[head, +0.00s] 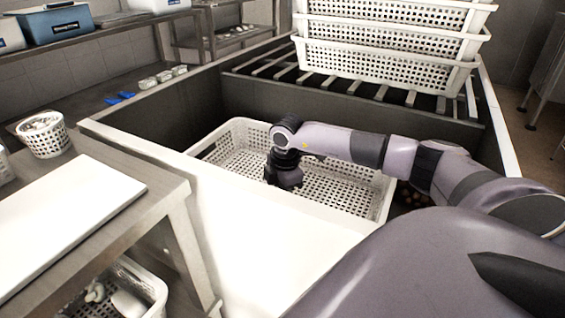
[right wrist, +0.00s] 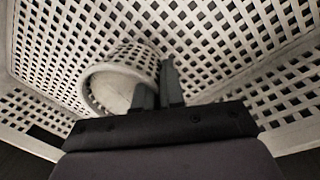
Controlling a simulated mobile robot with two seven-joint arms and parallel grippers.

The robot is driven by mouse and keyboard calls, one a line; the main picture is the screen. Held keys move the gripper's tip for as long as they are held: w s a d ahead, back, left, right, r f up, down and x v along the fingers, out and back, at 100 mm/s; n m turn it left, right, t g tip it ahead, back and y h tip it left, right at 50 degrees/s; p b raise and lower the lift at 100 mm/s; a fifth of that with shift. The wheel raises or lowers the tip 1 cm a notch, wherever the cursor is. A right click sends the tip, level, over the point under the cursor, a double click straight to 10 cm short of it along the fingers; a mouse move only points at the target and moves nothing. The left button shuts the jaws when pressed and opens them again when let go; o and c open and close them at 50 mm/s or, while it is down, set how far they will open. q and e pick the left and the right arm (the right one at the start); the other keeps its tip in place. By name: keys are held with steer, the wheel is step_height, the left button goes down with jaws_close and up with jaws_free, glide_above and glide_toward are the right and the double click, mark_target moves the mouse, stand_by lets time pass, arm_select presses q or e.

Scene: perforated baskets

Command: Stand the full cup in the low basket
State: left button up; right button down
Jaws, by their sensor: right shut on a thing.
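The low white perforated basket (head: 350,187) sits in the dark recess in the middle of the head view. My right arm reaches into it from the right, with the gripper (head: 284,178) pointing down inside. In the right wrist view, the right gripper (right wrist: 160,88) is shut on the wall of a white perforated cup (right wrist: 140,58). The cup's round mouth faces the camera, and its inside is only partly visible. The basket's lattice (right wrist: 215,40) surrounds the cup. I cannot tell whether the cup touches the basket floor. In the head view the gripper hides the cup. My left gripper is out of view.
Another perforated cup (head: 43,134), holding pale items, stands on the left counter near a white board (head: 65,225). Stacked white baskets (head: 385,62) stand on a slatted rack behind. A basket with pale items (head: 130,290) is under the counter.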

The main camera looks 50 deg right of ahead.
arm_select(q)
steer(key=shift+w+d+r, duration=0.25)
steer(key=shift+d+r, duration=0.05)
arm_select(e)
steer(key=shift+f, duration=1.6)
steer(key=shift+f+b, duration=0.15)
steer(key=shift+b, duration=0.15)
steer(key=c, duration=1.2)
jaws_free()
steer(key=shift+c, duration=0.2)
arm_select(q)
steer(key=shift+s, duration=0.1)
arm_select(e)
steer(key=shift+r, duration=0.4)
arm_select(q)
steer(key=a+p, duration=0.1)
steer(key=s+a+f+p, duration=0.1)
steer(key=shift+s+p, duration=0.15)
steer(key=shift+p, duration=0.15)
arm_select(e)
step_height(320, 180, up, 12)
steer(key=s, duration=0.1)
steer(key=shift+s+a+f, duration=0.15)
steer(key=shift+a+f, duration=0.05)
steer(key=shift+f, duration=0.05)
